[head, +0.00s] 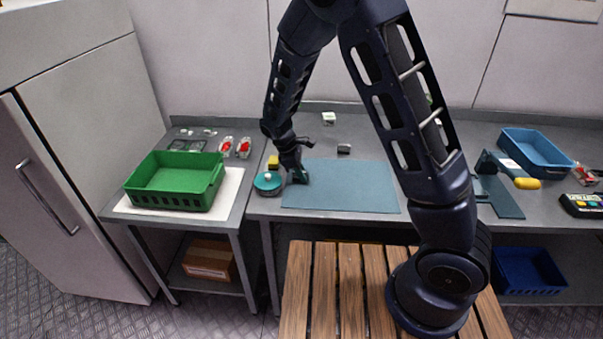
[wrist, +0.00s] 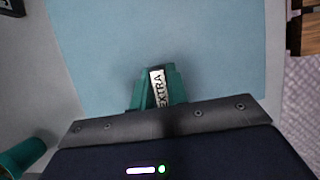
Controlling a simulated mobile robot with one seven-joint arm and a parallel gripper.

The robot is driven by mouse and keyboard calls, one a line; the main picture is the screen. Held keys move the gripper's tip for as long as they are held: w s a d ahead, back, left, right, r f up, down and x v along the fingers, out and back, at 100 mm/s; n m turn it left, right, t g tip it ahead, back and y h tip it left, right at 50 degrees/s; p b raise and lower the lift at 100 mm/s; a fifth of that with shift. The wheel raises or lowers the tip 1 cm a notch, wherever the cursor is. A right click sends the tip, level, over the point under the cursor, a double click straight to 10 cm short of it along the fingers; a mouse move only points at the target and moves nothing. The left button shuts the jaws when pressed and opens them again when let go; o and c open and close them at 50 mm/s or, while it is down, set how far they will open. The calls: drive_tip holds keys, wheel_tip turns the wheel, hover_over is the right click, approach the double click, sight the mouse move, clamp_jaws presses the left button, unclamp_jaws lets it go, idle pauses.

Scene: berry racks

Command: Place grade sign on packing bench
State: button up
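The grade sign (wrist: 158,88) is a small white plate with black letters reading EXTRA. It shows in the wrist view between the two teal fingers of my gripper (wrist: 159,88), which are closed on it. In the head view my gripper (head: 301,177) points down at the left edge of the blue-grey mat (head: 345,190) on the packing bench (head: 265,207). The sign is too small and hidden to make out there. The sign is low over the mat; I cannot tell whether it touches.
A teal round object (head: 268,183) and a yellow block (head: 273,162) stand just left of my gripper. A green crate (head: 175,180) sits on the left side table. The mat's middle is clear.

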drive_tip(key=o, duration=0.4)
drive_tip(key=v, duration=1.2)
drive_tip(key=w+d+r+m+y, duration=0.2)
drive_tip(key=d+r+m, duration=0.2)
drive_tip(key=d+r, duration=0.55)
drive_tip(key=s+d+r+m+t+y, duration=0.1)
drive_tip(key=s+d+r+m, duration=0.2)
drive_tip(key=d, duration=0.4)
drive_tip(key=s+d+r+m+y, duration=0.1)
drive_tip(key=s+d+r+m, duration=0.15)
drive_tip(key=d, duration=0.55)
drive_tip(key=s+d+r+m+t+y, duration=0.1)
drive_tip(key=s+d+r+m, duration=0.2)
drive_tip(key=d, duration=0.4)
drive_tip(key=s+d+m+t, duration=0.1)
drive_tip(key=s+d, duration=0.1)
drive_tip(key=s, duration=0.1)
drive_tip(key=s+d+r+m, duration=0.1)
drive_tip(key=s+d+m, duration=0.1)
drive_tip(key=s+d, duration=0.1)
drive_tip(key=s+d+m+t, duration=0.1)
drive_tip(key=s+d+m, duration=0.1)
drive_tip(key=s, duration=0.1)
drive_tip(key=shift+d+r+m+t+h, duration=0.2)
drive_tip(key=shift+r+m+t+h, duration=0.05)
drive_tip(key=shift+r+t+h, duration=0.05)
